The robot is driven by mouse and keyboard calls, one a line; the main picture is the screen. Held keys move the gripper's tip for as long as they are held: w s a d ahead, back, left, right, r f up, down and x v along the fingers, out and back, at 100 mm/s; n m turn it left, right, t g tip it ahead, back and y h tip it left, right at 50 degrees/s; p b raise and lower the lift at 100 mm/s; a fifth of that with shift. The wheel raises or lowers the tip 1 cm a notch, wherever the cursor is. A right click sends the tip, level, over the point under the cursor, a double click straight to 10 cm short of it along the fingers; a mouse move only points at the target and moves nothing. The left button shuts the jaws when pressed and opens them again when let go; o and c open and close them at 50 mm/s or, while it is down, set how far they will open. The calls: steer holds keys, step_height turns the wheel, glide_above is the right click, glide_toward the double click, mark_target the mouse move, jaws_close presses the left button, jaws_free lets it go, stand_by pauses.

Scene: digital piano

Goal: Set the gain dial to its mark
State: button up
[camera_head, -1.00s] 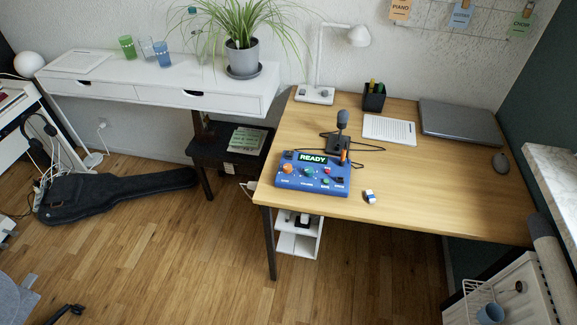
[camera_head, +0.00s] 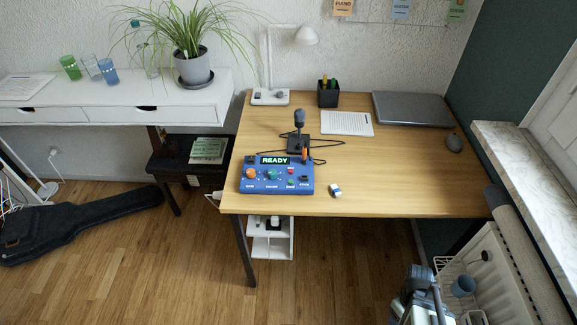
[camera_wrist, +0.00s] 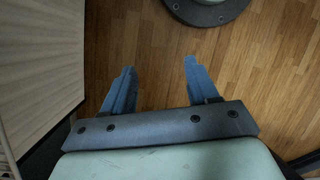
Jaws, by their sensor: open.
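A blue control box (camera_head: 277,187) with a lit "READY" display sits at the front left of the wooden desk in the head view. An orange dial (camera_head: 250,173) is on its left side and a teal dial (camera_head: 271,175) is near its middle. The labels and any dial mark are too small to read, so I cannot tell which is the gain dial. My gripper (camera_wrist: 158,66) is open and empty in the wrist view, its two blue-grey fingers apart above the wooden floor. My arm shows at the bottom right of the head view, well away from the box.
A microphone (camera_head: 299,118) stands behind the box, with a cable around it. A small blue-and-white block (camera_head: 335,191) lies to its right. Paper (camera_head: 346,124), a laptop (camera_head: 410,107) and a mouse (camera_head: 454,143) are farther back. The desk's front right is clear.

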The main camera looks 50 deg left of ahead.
steer(key=w+a+r+n+t, duration=0.3)
steer(key=a+r+n, duration=0.55)
steer(key=a, duration=0.55)
step_height(320, 180, up, 32)
steer(key=n+y, duration=0.3)
steer(key=n, duration=0.7)
glide_above(251, 171)
step_height(251, 171, down, 14)
steer(key=shift+r, duration=0.2)
steer(key=c, duration=1)
